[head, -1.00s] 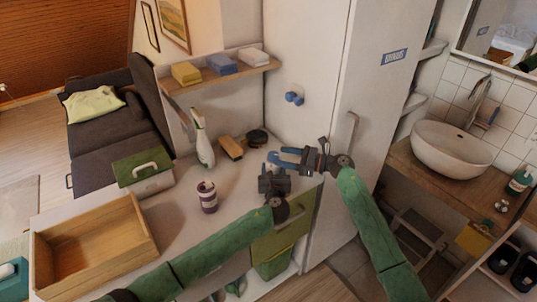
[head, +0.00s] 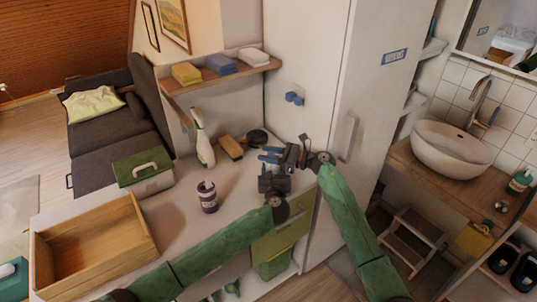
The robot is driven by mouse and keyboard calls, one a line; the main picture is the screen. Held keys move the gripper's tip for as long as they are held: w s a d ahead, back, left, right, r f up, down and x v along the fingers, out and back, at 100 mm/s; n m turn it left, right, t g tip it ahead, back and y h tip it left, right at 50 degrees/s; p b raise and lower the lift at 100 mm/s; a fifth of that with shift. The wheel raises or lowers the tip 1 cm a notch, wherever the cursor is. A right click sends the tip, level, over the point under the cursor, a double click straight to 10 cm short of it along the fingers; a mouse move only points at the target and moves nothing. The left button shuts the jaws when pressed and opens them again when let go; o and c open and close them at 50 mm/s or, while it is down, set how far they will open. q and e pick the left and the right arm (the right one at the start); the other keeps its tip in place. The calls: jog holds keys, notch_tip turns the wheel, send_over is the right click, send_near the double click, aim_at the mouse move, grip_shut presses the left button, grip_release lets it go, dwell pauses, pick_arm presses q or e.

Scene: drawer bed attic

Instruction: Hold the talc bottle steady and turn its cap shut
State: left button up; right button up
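A small white bottle with a dark purple band and dark top (head: 207,197) stands upright on the white counter; I take it for the talc bottle. At this size I cannot tell how its cap sits. My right gripper (head: 266,155) points left above the counter, to the right of and behind this bottle, apart from it.
A wooden tray (head: 141,226) stands at the counter's left front. A green-lidded box (head: 146,181), a tall white-and-green bottle (head: 204,147), a wooden brush-like block (head: 231,148) and a dark round dish (head: 257,138) stand behind. A tall white cabinet (head: 309,70) borders the right side.

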jog(key=shift+c, duration=0.8)
jog(key=shift+w+d+m+t+h, duration=0.15)
jog(key=shift+m+t+h, duration=0.25)
jog(key=shift+m+t, duration=0.5)
jog(key=o, duration=1)
jog(key=v, duration=1.2)
jog(key=shift+f, duration=0.15)
